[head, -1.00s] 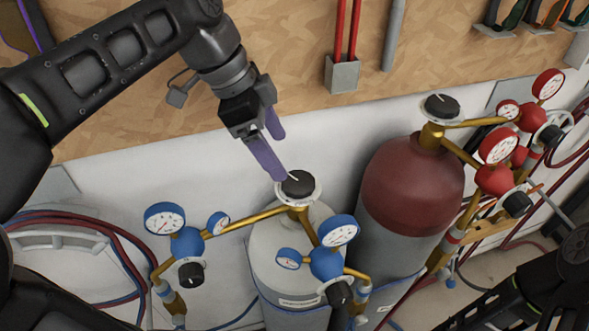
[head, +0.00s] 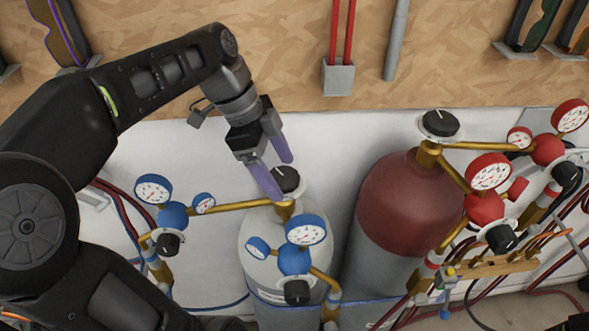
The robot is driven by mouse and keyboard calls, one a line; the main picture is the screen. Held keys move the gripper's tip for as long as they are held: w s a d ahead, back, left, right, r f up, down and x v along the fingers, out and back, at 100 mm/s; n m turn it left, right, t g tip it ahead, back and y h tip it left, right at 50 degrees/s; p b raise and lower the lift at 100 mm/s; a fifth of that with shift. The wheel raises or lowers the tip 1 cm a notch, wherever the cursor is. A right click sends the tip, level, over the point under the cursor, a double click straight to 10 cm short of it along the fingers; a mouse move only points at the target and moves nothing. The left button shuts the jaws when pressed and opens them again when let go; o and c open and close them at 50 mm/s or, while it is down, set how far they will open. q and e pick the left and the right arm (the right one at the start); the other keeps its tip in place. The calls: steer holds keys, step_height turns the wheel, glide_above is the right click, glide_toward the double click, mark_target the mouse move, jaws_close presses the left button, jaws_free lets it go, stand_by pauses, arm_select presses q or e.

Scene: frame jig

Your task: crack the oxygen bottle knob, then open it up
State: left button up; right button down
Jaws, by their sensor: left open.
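The oxygen bottle (head: 262,228) is the pale grey cylinder with blue gauges, standing in the middle of the head view. Its black knob (head: 289,180) sits on top, with a white line marked on it. My left gripper (head: 281,178) is open with its purple fingers pointing down at the knob. One finger overlaps the knob's left side in the picture and the other is behind it, above the knob. I cannot tell whether they touch it. The lower left part of the knob is hidden by the near finger. My right gripper is out of view.
A dark red bottle (head: 405,205) with red gauges (head: 489,171) and its own black knob (head: 440,124) stands to the right. Blue gauges (head: 306,230) on brass pipes flank the oxygen bottle. A wooden board (head: 290,60) with tools is behind. Hoses hang at both sides.

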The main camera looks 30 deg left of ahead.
arm_select(q)
steer(key=c, duration=1.4)
